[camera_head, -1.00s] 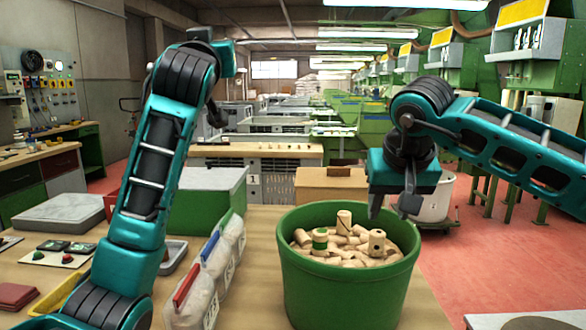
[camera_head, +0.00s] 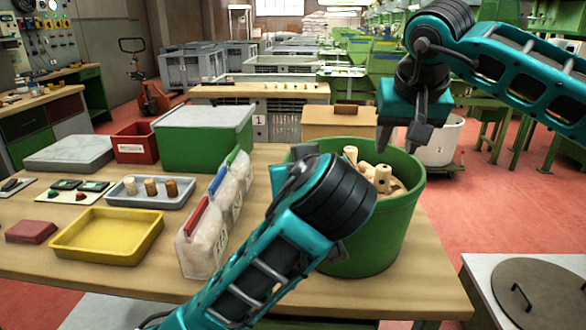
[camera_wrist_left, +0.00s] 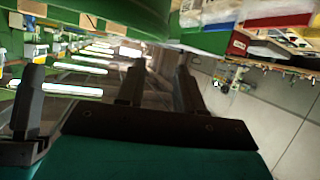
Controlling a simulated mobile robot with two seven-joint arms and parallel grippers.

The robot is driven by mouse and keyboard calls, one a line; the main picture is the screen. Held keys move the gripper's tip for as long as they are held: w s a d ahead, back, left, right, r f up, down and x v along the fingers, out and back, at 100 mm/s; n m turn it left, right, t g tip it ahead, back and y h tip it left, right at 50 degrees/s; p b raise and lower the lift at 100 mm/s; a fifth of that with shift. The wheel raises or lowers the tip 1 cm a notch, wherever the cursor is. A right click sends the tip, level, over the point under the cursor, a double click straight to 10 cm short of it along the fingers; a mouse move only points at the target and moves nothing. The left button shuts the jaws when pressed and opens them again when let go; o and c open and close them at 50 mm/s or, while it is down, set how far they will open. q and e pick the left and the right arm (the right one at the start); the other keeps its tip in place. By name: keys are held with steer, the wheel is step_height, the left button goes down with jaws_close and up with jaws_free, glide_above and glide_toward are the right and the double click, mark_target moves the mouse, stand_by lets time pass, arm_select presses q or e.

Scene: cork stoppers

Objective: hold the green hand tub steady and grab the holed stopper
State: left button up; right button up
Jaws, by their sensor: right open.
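The green hand tub (camera_head: 395,225) stands on the wooden bench, full of cork stoppers. My right gripper (camera_head: 402,136) is open and empty, above the tub's back right side and apart from the stoppers. My left arm crosses in front of the tub and hides its left front and part of the heap. The left gripper (camera_wrist_left: 158,88) shows in the left wrist view with fingers apart and nothing between them, close to the tub's green wall (camera_wrist_left: 120,12); I cannot tell whether it touches.
Clear bags (camera_head: 203,240) with coloured clips stand left of the tub. A yellow tray (camera_head: 105,237), a grey tray with stoppers (camera_head: 150,203) and a green box (camera_head: 205,140) lie further left. A white bin (camera_head: 440,145) stands behind right. The bench's right front corner is free.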

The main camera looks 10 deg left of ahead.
arm_select(q)
steer(key=x, duration=1.1)
steer(key=shift+w+a, duration=0.15)
steer(key=shift+w, duration=0.15)
steer(key=shift+c, duration=0.3)
jaws_close()
stand_by(0.8)
